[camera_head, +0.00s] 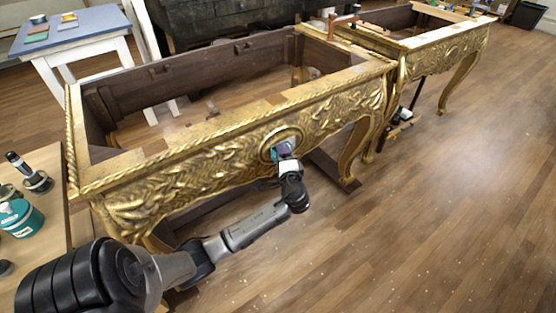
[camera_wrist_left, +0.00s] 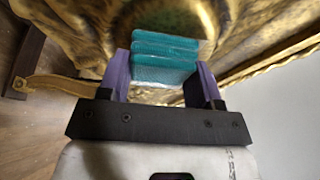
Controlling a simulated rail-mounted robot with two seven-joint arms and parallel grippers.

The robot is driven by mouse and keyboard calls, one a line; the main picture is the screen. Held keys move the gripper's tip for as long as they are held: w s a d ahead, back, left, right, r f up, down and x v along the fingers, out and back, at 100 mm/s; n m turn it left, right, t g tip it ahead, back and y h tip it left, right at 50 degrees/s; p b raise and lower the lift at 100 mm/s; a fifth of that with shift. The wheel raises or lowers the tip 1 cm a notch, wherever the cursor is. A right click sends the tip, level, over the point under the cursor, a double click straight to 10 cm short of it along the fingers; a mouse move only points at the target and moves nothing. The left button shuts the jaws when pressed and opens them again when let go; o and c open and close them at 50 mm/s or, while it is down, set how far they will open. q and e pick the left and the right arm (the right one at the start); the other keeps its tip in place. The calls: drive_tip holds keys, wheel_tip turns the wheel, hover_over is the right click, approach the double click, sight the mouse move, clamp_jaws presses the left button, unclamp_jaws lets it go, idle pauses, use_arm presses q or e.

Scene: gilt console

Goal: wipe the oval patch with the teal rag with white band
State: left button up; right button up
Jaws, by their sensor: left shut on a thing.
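My left gripper (camera_head: 285,152) is at the patch, shut on the teal rag (camera_wrist_left: 165,52). In the left wrist view the folded rag sits between the purple fingers of the left gripper (camera_wrist_left: 163,82), its far side against or very near the carved surface; I cannot tell if it touches. The rag's white band is not clear. The rag and gripper hide the lower part of the patch. My right gripper is not in view.
A second gilt console (camera_head: 445,55) stands behind to the right. A side table at left holds a teal can (camera_head: 20,218) and small items. A blue-topped table (camera_head: 70,35) with coloured pads is at the back left. The wood floor (camera_head: 440,220) at right is clear.

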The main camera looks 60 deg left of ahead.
sight(295, 140)
use_arm(q)
drive_tip(key=shift+w+a+b, duration=0.2)
drive_tip(key=shift+w+b, duration=0.25)
drive_tip(key=shift+w, duration=1.1)
drive_tip(key=shift+w+a+b, duration=0.2)
drive_tip(key=shift+w+b, duration=0.2)
drive_tip(key=shift+w, duration=1.15)
drive_tip(key=shift+p, duration=0.3)
drive_tip(key=shift+s+d+r+p, duration=0.15)
drive_tip(key=shift+s+p, duration=1)
drive_tip(key=shift+s, duration=0.3)
drive_tip(key=shift+s+d+r+p, duration=0.2)
drive_tip(key=shift+s+p, duration=1)
drive_tip(key=shift+s, duration=0.2)
drive_tip(key=shift+s+d+r+p, duration=0.15)
drive_tip(key=shift+s+p, duration=1)
drive_tip(key=shift+s, duration=0.3)
drive_tip(key=shift+w+a+f+b, duration=0.15)
drive_tip(key=shift+w+b, duration=0.6)
drive_tip(key=shift+w, duration=1)
drive_tip(key=shift+w+a+b, duration=0.25)
drive_tip(key=shift+w+b, duration=0.5)
drive_tip(key=shift+w, duration=0.95)
drive_tip(key=shift+w+a+b, duration=0.1)
drive_tip(key=shift+w+b, duration=0.25)
drive_tip(key=shift+w, duration=0.55)
